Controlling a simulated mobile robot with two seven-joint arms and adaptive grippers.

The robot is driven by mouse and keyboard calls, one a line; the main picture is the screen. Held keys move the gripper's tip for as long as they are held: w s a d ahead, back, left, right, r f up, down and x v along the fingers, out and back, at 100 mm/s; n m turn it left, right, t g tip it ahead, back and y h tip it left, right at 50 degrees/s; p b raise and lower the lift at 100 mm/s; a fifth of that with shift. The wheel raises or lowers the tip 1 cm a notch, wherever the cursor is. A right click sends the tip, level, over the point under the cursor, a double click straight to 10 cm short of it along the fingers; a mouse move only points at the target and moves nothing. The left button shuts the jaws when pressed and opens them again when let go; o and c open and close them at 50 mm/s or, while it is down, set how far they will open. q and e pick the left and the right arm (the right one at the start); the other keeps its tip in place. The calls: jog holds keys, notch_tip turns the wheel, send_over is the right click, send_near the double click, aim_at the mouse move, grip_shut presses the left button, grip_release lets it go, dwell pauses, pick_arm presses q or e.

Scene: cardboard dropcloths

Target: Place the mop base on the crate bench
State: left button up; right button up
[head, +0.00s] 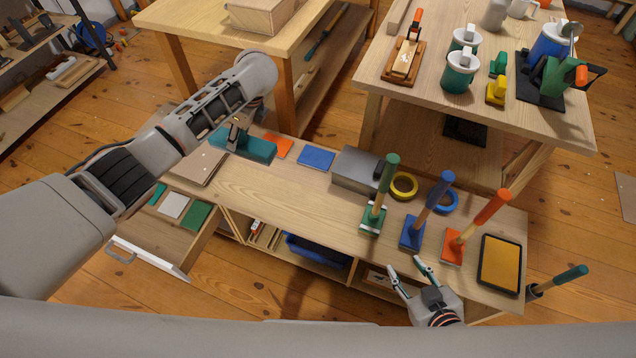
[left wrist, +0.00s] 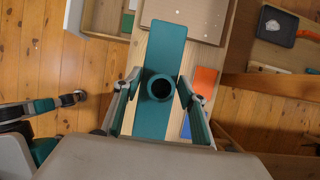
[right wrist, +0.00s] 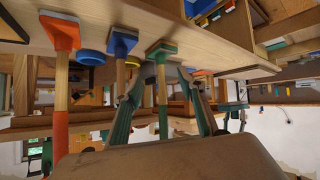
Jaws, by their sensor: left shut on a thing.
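The mop base is a long teal block (head: 243,147) with a round socket. It is over the left part of the low crate bench (head: 270,190); I cannot tell whether it touches the top. My left gripper (head: 237,128) is shut on its socket. In the left wrist view the mop base (left wrist: 165,45) points away from me, with the fingers of the left gripper (left wrist: 160,85) on both sides of the socket. My right gripper (head: 406,266) is open and empty at the bench's front edge; its spread fingers also show in the right wrist view (right wrist: 159,78).
Green (head: 379,195), blue (head: 427,210) and orange (head: 475,226) upright-handled tools stand on the bench's right half. A grey box (head: 357,171), tape rings and flat coloured pads lie nearby. An open drawer (head: 150,255) juts out at left. A cluttered table (head: 480,90) stands behind.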

aim_at(248, 142)
pick_arm(q)
jog(key=shift+d+r, duration=0.15)
jog(key=shift+d, duration=0.5)
notch_tip(248, 142, down, 6)
jog(key=shift+s+r+b, duration=0.1)
jog(key=shift+r+b, duration=0.15)
jog(key=shift+b, duration=0.95)
notch_tip(248, 142, down, 11)
jog(key=b, duration=0.5)
jog(key=shift+f, duration=0.2)
notch_tip(248, 142, down, 3)
jog(key=shift+b, duration=0.75)
jog(key=shift+f, duration=0.35)
jog(key=shift+r, duration=0.35)
jog(key=shift+c, duration=0.6)
jog(key=shift+f, duration=0.25)
jog(key=o, duration=1.4)
pick_arm(e)
jog(key=f, duration=0.1)
jog(key=w+f, duration=0.1)
jog(key=f, duration=0.1)
jog(key=shift+w+d+f, duration=0.15)
jog(key=shift+d+f, duration=0.15)
jog(key=shift+f, duration=0.1)
